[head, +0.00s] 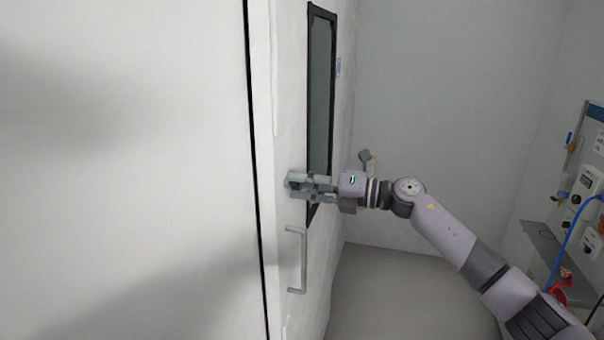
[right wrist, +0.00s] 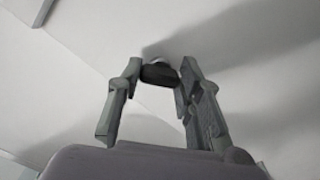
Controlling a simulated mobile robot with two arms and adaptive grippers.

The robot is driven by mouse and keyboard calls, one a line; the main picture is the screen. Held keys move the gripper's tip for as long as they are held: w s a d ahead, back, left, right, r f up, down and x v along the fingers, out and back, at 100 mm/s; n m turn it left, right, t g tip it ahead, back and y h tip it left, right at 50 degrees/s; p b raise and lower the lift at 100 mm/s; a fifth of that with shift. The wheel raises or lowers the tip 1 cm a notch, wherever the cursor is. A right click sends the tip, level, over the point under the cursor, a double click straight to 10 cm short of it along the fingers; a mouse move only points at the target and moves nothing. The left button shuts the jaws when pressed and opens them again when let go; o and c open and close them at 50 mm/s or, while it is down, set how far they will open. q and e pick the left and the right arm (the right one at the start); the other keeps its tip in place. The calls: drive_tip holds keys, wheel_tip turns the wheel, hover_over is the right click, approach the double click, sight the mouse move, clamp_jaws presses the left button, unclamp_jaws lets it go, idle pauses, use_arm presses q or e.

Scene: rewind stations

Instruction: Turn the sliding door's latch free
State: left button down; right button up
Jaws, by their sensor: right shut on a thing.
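The white sliding door (head: 286,130) stands to the left of my right arm, with a tall dark-framed window (head: 321,90) and a grey bar handle (head: 303,260). My right gripper (head: 292,184) is at the door's face, above the bar handle and by the window's lower end. In the right wrist view its fingers (right wrist: 160,75) are shut on a small dark latch knob (right wrist: 159,74) that sits against the white surface. In the head view the gripper hides the latch. My left gripper is in neither view.
A wall panel (head: 590,190) with valves, a blue hose (head: 562,250) and red parts (head: 562,287) is at the far right. A plain white wall surface (head: 120,150) fills the left. The grey floor (head: 390,290) below my right forearm is clear.

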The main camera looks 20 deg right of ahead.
drive_tip(key=shift+m+p, duration=2.8)
drive_tip(key=shift+m, duration=0.5)
drive_tip(key=o, duration=1.2)
drive_tip(key=shift+c, duration=0.2)
drive_tip(key=v, duration=1.2)
drive_tip(key=shift+f, duration=0.1)
